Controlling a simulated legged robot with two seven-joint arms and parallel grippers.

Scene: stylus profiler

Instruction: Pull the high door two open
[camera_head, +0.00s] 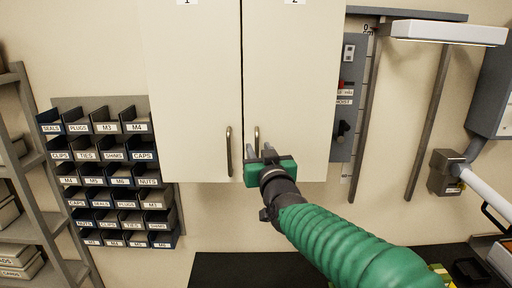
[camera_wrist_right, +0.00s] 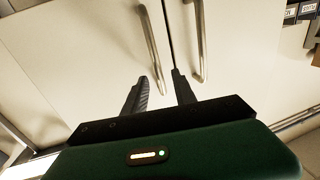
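High door two (camera_head: 290,90) is the right cream door of a wall cabinet, marked 2 at its top edge. It looks shut, flush beside door one (camera_head: 195,90). Its upright metal bar handle (camera_head: 256,139) is near the middle seam; it also shows in the right wrist view (camera_wrist_right: 149,45). My right gripper (camera_head: 268,152) is at the lower end of this handle. In the right wrist view its two dark fingers (camera_wrist_right: 160,85) are apart, with the handle's end appearing between them; contact cannot be told. My left gripper is not in view.
Door one's handle (camera_head: 229,152) is close to the left of my right gripper. Labelled bins (camera_head: 110,170) hang at left, beside a shelf rack (camera_head: 35,190). A grey switch panel (camera_head: 347,100) is right of the cabinet. A dark worktop (camera_head: 240,270) lies below.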

